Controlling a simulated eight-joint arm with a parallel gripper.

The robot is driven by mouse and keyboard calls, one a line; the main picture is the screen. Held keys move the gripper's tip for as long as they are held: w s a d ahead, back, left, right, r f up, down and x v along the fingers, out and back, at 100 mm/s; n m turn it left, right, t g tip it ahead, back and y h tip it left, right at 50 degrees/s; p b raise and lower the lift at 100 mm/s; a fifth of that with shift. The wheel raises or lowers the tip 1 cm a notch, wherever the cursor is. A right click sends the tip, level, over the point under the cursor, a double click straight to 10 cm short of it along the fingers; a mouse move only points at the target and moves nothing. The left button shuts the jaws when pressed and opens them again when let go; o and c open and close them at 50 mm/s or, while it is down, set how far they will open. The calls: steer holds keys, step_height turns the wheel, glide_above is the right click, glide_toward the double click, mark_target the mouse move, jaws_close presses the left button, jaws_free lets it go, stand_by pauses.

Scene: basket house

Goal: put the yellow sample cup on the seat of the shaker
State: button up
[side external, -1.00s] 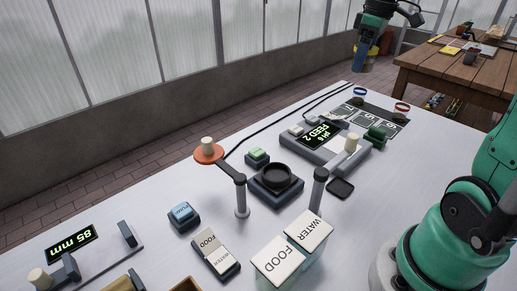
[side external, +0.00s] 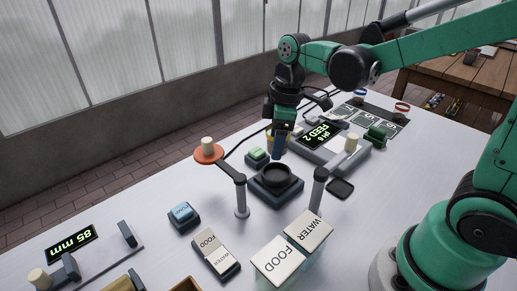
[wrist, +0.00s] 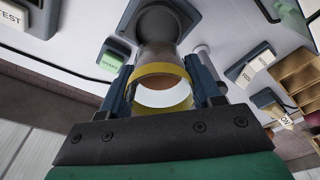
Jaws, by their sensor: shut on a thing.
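The yellow sample cup is held between my gripper's fingers (wrist: 164,88). In the wrist view its yellow band (wrist: 160,69) and pale, open inside face the camera. In the side view my gripper (side external: 279,142) hides most of the cup, and only a little yellow shows. The shaker (side external: 272,194) is a dark square base with a round black seat (side external: 276,174) that looks empty. In the side view the gripper is just behind and above the seat. In the wrist view the seat (wrist: 152,22) lies beyond the cup, which partly covers it. I cannot tell the gap.
A green button (side external: 257,154) stands left of the shaker. A console with a green display (side external: 322,134) lies behind. FOOD and WATER containers (side external: 291,250) stand in front.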

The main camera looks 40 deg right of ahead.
mark_target(275, 176)
steer(key=shift+f, duration=2.95)
steer(key=o, duration=1.3)
steer(key=shift+c, duration=1.1)
steer(key=shift+w, duration=0.1)
steer(key=shift+o, duration=0.9)
steer(key=shift+r, duration=0.35)
steer(key=shift+s+d+r, duration=0.15)
steer(key=shift+r, duration=0.9)
steer(key=shift+s+d+r, duration=0.1)
steer(key=shift+s+r, duration=0.05)
steer(key=shift+r, duration=2.4)
